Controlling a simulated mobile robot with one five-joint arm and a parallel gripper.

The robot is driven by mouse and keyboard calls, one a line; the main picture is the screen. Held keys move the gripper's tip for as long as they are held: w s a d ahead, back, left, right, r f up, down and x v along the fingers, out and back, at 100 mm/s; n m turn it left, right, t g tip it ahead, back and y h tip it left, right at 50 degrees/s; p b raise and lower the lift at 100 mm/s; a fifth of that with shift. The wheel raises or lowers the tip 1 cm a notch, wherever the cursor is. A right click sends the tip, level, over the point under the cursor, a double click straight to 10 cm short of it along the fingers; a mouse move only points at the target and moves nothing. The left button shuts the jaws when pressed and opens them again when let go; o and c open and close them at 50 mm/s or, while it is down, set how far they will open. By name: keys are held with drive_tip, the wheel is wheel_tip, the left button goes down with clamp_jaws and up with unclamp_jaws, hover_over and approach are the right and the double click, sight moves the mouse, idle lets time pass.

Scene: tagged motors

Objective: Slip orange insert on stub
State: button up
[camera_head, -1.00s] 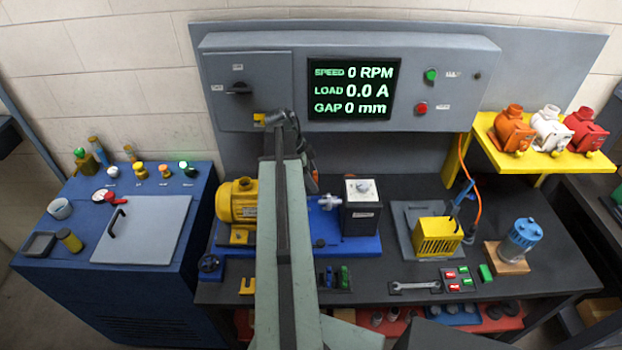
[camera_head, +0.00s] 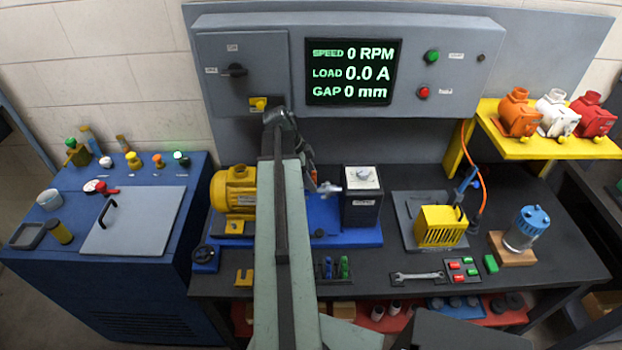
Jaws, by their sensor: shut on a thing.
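The stub (camera_head: 336,187) is a small silver coupling end on the left side of the dark grey block (camera_head: 361,206), which stands on the blue bed. My gripper (camera_head: 313,180) is mostly hidden behind my arm, just left of the stub. It is shut on the orange insert (camera_head: 324,188), of which only a small orange patch shows. The insert is about level with the stub and very close to its left end. I cannot tell whether they touch or overlap.
A yellow motor (camera_head: 234,194) sits left of my arm on the blue bed (camera_head: 351,240). A yellow basket (camera_head: 441,226) and a clear jar with a blue lid (camera_head: 526,228) stand to the right. A control panel with a screen (camera_head: 353,72) rises behind.

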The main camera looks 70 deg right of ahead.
sight(322, 189)
drive_tip(key=f+b, duration=0.2)
drive_tip(key=f, duration=0.1)
drive_tip(key=f+b, duration=0.1)
drive_tip(key=b, duration=0.1)
drive_tip(key=shift+s+d+f, duration=0.1)
drive_tip(key=shift+s+f, duration=0.1)
drive_tip(key=shift+s, duration=0.05)
drive_tip(key=shift+s+d, duration=0.25)
drive_tip(key=shift+s, duration=0.4)
drive_tip(key=shift+s+d, duration=0.25)
drive_tip(key=shift+s, duration=0.4)
drive_tip(key=o, duration=1.4)
drive_tip(key=shift+o, duration=0.2)
drive_tip(key=p+v, duration=0.7)
drive_tip(key=shift+r, duration=0.2)
drive_tip(key=shift+w+r, duration=0.1)
drive_tip(key=shift+r, duration=0.2)
drive_tip(key=shift+f, duration=0.15)
